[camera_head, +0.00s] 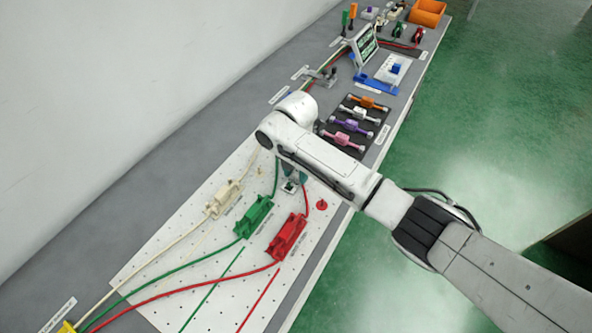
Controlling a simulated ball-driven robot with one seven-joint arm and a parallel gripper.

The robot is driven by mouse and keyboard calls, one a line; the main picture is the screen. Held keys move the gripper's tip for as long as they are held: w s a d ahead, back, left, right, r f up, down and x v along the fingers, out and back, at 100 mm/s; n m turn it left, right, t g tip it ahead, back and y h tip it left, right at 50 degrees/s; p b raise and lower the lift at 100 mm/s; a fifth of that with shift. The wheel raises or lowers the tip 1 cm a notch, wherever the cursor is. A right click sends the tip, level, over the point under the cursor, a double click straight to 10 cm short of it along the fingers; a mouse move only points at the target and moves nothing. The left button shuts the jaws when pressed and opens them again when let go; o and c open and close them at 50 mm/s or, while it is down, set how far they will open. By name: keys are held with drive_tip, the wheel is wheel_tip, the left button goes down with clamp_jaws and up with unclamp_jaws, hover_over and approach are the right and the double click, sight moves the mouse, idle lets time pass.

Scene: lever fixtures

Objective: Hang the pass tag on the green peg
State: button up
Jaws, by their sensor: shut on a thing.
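My gripper (289,186) points down over the white perforated board (150,270), below my bent wrist. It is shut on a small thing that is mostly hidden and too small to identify. I cannot make out the pass tag for certain. I cannot tell a green peg apart from the dark green bits close around my gripper. A red peg (321,204) stands on the board to the right of my gripper.
Beige (223,199), green (254,216) and red (287,237) lever fixtures with cables stand left of and below my gripper. A dark rack (351,127) of coloured handles, a tilted screen (363,45) and an orange bin (427,12) lie further back. Green floor is at right.

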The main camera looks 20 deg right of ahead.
drive_tip(key=o, duration=1.1)
drive_tip(key=shift+o, duration=0.4)
drive_tip(key=o, duration=0.4)
drive_tip(key=shift+r+p, duration=3.2)
drive_tip(key=shift+r, duration=0.35)
